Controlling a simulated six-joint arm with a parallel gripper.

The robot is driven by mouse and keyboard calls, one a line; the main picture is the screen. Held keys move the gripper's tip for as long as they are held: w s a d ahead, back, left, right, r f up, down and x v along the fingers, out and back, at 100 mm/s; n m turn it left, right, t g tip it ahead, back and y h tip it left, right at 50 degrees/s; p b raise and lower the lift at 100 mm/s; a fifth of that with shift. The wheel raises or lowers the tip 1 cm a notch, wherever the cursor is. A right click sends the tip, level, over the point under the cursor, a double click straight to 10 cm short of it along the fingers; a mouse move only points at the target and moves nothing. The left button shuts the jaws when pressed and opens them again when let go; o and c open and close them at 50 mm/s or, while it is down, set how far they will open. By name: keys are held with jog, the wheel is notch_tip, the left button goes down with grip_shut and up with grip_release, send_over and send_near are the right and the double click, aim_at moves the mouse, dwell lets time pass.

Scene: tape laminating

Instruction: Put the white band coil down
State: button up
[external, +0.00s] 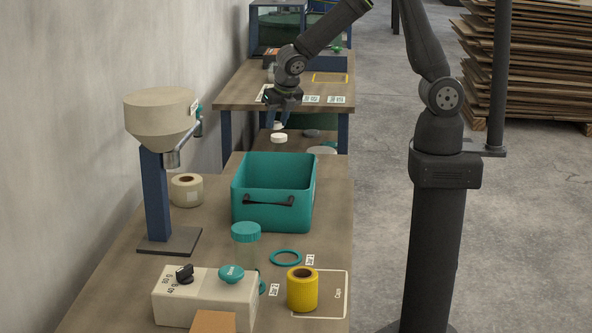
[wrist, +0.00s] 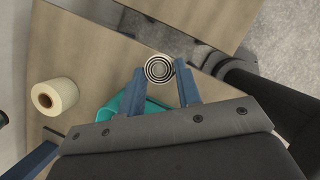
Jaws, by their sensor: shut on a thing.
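The white band coil (wrist: 159,69) shows its dark spiral winding in the wrist view. It sits between the two fingertips of my gripper (wrist: 161,76), which is shut on it. In the external view my gripper (external: 277,119) points down beyond the far side of the teal bin, with something white at its fingertips. The gap between the coil and any surface below cannot be told. What lies directly under the coil is hidden in the wrist view.
The teal bin (external: 274,212) stands nearest my gripper. A small white round piece (external: 279,138) shows just below the fingertips. A cream tape roll (external: 187,190), a hopper stand (external: 155,195) and a yellow roll (external: 302,290) stand on the wooden table. Bare tabletop shows in the wrist view.

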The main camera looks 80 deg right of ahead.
jog(key=s+a+n, duration=0.2)
jog(key=a+n, duration=0.1)
jog(key=a, duration=1)
jog(key=n+t+y, duration=0.2)
jog(key=n+y, duration=0.1)
jog(key=n, duration=0.3)
send_over(326, 233)
jog(key=s, duration=0.2)
notch_tip(326, 233, down, 4)
jog(key=shift+w+f, duration=0.15)
jog(key=shift+f, duration=2.6)
jog(key=shift+w+f, duration=0.1)
jog(key=shift+f, duration=2.6)
jog(key=shift+f, duration=0.15)
jog(key=o, duration=0.9)
jog(key=shift+o, duration=0.2)
